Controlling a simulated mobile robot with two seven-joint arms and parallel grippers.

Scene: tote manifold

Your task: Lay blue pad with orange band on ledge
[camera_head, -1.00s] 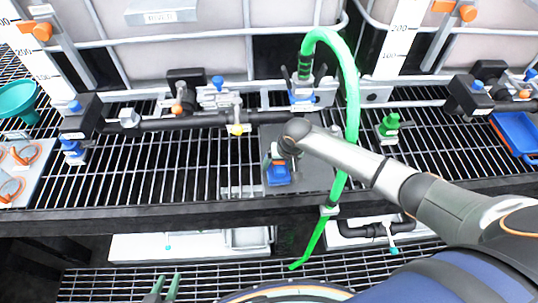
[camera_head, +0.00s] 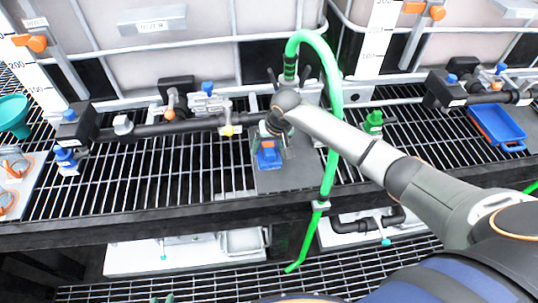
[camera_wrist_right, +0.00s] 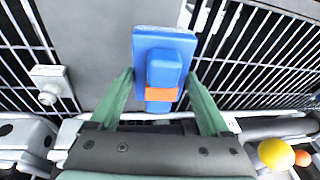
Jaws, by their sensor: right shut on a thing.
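The blue pad with an orange band (camera_head: 268,158) is in front of the dark grey plate (camera_head: 296,176) in the head view, near its left side. In the wrist view the blue pad (camera_wrist_right: 150,42) has a raised blue block and the orange band between the green fingers. My right gripper (camera_head: 272,130) is shut on it, reaching in from the right; the wrist view shows its fingers (camera_wrist_right: 163,92) on both sides. I cannot tell whether the pad touches the plate.
A green hose (camera_head: 334,130) arches just right of my right gripper. Black pipes with valves (camera_head: 170,128) run behind it. A blue tray (camera_head: 497,124) lies far right, a teal funnel (camera_head: 12,112) far left. Open grating (camera_head: 185,170) lies left of the plate.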

